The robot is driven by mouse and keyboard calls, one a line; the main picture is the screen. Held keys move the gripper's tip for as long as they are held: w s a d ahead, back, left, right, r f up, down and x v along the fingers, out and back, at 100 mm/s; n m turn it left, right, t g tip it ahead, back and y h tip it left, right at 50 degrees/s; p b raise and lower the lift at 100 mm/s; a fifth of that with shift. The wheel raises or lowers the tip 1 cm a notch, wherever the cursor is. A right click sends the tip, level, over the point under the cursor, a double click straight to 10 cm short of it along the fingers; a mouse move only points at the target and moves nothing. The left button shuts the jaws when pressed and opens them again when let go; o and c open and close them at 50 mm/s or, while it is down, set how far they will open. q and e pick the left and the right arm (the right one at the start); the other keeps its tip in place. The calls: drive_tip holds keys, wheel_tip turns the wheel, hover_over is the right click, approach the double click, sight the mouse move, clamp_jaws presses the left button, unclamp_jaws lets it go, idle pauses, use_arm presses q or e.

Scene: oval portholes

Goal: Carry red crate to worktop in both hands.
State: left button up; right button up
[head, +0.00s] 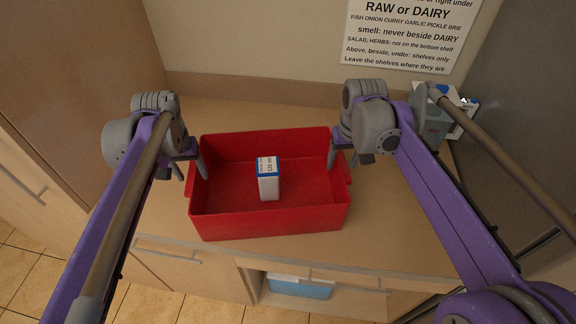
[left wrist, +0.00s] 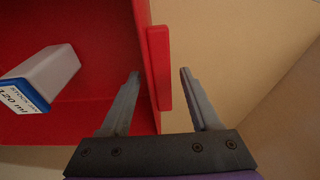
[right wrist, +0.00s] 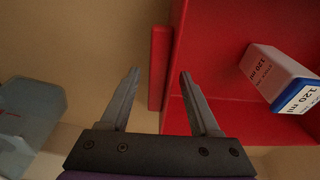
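The red crate (head: 270,222) sits flat on the tan worktop (head: 160,222). A white carton (head: 269,187) with a blue top, labelled 120 ml, stands inside it. My left gripper (head: 191,176) is open at the crate's left end. In the left wrist view its fingers (left wrist: 160,74) lie on either side of the end wall and its red handle ledge (left wrist: 159,70), with gaps showing. My right gripper (head: 342,164) is open at the right end. In the right wrist view its fingers (right wrist: 160,74) likewise straddle the rim and ledge (right wrist: 158,68), apart from them.
A grey container (head: 432,130) stands to the right behind my right arm, with a white and blue item beside it. A printed sign (head: 405,35) hangs on the back wall. A tall cabinet (head: 90,70) borders the left. Drawers and an open niche with a blue box (head: 300,287) lie below the front edge.

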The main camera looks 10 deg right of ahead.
use_arm(q)
drive_tip(key=shift+w, duration=0.1)
use_arm(e)
drive_tip(key=shift+w, duration=0.1)
drive_tip(key=shift+r, duration=0.1)
use_arm(q)
wheel_tip(320, 180, up, 12)
drive_tip(key=s, duration=0.1)
drive_tip(key=shift+s, duration=0.4)
use_arm(e)
wheel_tip(320, 180, up, 12)
drive_tip(key=s, duration=0.2)
use_arm(q)
drive_tip(key=shift+f, duration=0.15)
use_arm(e)
drive_tip(key=shift+f, duration=0.25)
